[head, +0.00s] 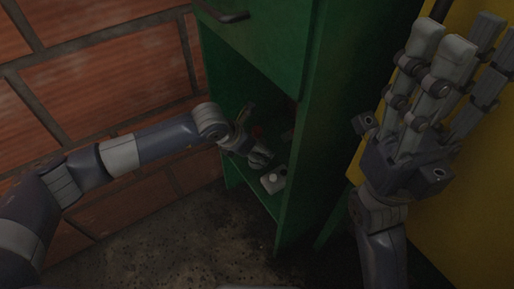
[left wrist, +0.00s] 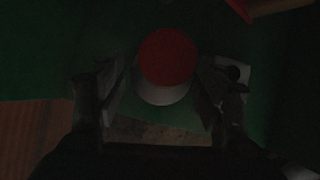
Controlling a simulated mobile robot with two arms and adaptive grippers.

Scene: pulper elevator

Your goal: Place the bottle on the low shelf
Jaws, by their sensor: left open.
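The bottle (left wrist: 168,58) shows in the left wrist view as a round red top with a white part below it. It is between the two fingers of my left gripper (left wrist: 168,92), which is open around it, with dark gaps at both sides. In the head view my left gripper (head: 253,135) reaches into the lower opening of the green cabinet, above the low shelf (head: 247,196). My right gripper (head: 445,85) is raised at the right, open and empty.
A pale grey item (head: 272,181) is low in the opening near my left fingers; I cannot tell what it is. A closed green drawer (head: 265,40) is above the opening. The cabinet's side panel (head: 335,120) stands to the right. A brick wall (head: 100,80) is at left.

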